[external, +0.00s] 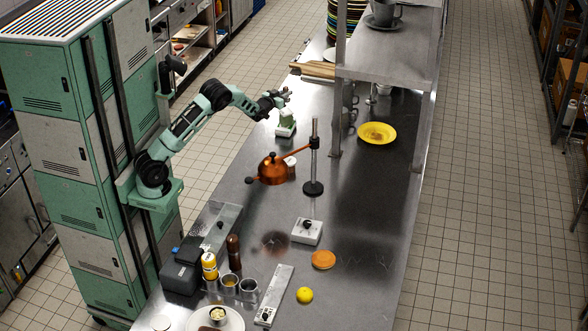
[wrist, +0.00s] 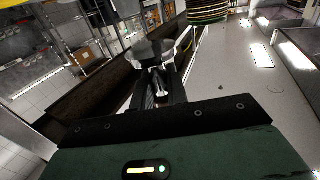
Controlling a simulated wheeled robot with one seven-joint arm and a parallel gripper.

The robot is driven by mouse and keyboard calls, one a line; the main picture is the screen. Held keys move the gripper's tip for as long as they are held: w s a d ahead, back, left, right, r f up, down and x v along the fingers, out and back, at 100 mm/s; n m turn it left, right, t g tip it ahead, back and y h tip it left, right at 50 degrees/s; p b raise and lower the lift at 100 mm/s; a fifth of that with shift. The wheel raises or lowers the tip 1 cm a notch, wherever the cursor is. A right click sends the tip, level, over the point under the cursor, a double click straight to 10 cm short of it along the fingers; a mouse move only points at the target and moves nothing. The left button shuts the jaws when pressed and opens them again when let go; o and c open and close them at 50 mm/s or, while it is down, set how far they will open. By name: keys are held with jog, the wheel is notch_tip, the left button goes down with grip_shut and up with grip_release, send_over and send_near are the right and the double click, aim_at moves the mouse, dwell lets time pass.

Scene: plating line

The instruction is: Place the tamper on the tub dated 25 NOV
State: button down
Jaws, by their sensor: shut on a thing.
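My gripper (external: 278,97) is above the far part of the steel counter, at the end of my outstretched arm. In the wrist view my gripper (wrist: 160,78) is shut on a grey metallic thing, which is dark and partly hidden by the fingers; I cannot tell for sure that it is the tamper. A small green and white item (external: 286,124) stands on the counter just below my gripper. A small white container (external: 291,164) stands nearer, partly hidden by the copper lamp. No date is readable on either, so I cannot tell which is the 25 NOV tub.
Stacked plates (wrist: 207,10) stand at the far end. Bottles and cups crowd the near end.

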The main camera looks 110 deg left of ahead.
jog(key=shift+f+p, duration=0.5)
jog(key=shift+f, duration=2.25)
jog(key=shift+f, duration=0.15)
jog(key=c, duration=1.4)
grip_release()
jog(key=b+v, duration=0.3)
jog(key=v, duration=0.9)
jog(key=shift+d, duration=0.1)
